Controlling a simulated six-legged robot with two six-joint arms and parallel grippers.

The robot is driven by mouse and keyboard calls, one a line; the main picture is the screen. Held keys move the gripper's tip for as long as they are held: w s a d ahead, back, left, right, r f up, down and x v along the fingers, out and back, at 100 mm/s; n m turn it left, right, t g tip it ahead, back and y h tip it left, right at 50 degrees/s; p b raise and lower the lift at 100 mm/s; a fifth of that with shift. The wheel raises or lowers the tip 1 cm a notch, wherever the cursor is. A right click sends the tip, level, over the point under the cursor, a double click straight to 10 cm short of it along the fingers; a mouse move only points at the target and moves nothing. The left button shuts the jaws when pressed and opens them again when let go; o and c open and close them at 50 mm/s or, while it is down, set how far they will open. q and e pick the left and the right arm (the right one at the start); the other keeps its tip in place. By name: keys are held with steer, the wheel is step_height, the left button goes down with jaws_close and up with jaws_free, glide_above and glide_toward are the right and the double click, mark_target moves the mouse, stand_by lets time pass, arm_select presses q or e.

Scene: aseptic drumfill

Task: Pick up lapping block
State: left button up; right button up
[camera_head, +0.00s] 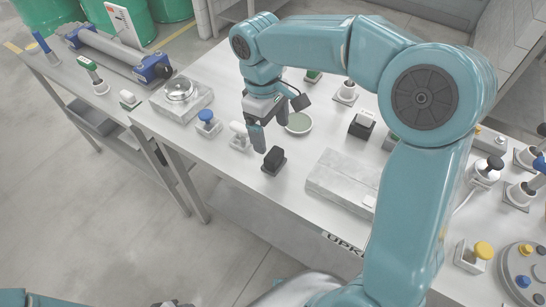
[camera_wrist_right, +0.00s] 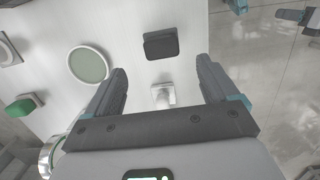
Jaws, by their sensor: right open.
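A small black block (camera_head: 273,160) stands on the white table, just in front of my right gripper; I take it to be the lapping block, though no label shows. It also shows in the right wrist view (camera_wrist_right: 160,44), beyond the fingertips and between their lines. My right gripper (camera_head: 269,127) is open and empty above the table, pointing down. In the right wrist view its two fingers (camera_wrist_right: 162,72) are wide apart, with a small white knobbed piece (camera_wrist_right: 162,95) on the table seen between them. A dark bit at the bottom edge may be my left gripper (camera_head: 172,304); its jaws are not visible.
A round green-centred dish (camera_head: 299,124) lies beside the gripper. A blue-knobbed piece (camera_head: 207,121) and a metal block with a round top (camera_head: 180,97) stand to the left. A flat grey slab (camera_head: 342,180) lies to the right. The table's front edge is close to the black block.

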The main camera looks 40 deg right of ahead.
mark_target(274, 153)
steer(key=shift+s+a+f, duration=0.1)
steer(key=shift+s+f, duration=0.3)
steer(key=shift+f, duration=0.25)
steer(key=shift+s+a+f, duration=0.1)
steer(key=shift+s+f, duration=0.25)
steer(key=shift+f, duration=0.25)
steer(key=f, duration=0.6)
steer(key=shift+w+d, duration=0.1)
steer(key=shift+d, duration=0.15)
steer(key=shift+w+f, duration=0.15)
steer(key=shift+f, duration=0.05)
arm_select(q)
steer(key=shift+s+a+f, duration=0.15)
steer(key=shift+s+a, duration=0.05)
steer(key=shift+s, duration=0.25)
arm_select(e)
steer(key=shift+r, duration=0.1)
steer(key=c, duration=1.1)
steer(key=shift+r, duration=0.1)
